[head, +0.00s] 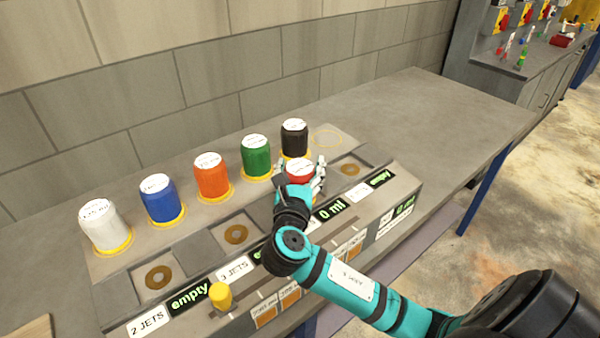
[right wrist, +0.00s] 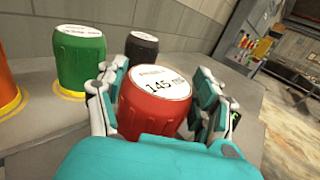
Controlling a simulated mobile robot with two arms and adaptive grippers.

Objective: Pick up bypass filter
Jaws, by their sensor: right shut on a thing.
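A red filter (head: 299,171) with a white top label is between the fingers of my right gripper (head: 302,178), over the row of recessed sockets. The right wrist view shows the red filter (right wrist: 155,100) with "145" on its label and the fingers of my right gripper (right wrist: 158,105) pressed on both sides. Its base is hidden, so I cannot tell whether it touches the socket. Which filter is the bypass one cannot be read. White (head: 105,228), blue (head: 161,200), orange (head: 212,178), green (head: 256,157) and black (head: 294,139) filters stand in yellow rings behind. My left gripper is out of view.
An empty yellow ring (head: 328,135) lies right of the black filter. Bare sockets (head: 158,277) show along the front panel, with a yellow knob (head: 221,296) before them. The grey bench (head: 440,115) is clear at right. A wall stands close behind.

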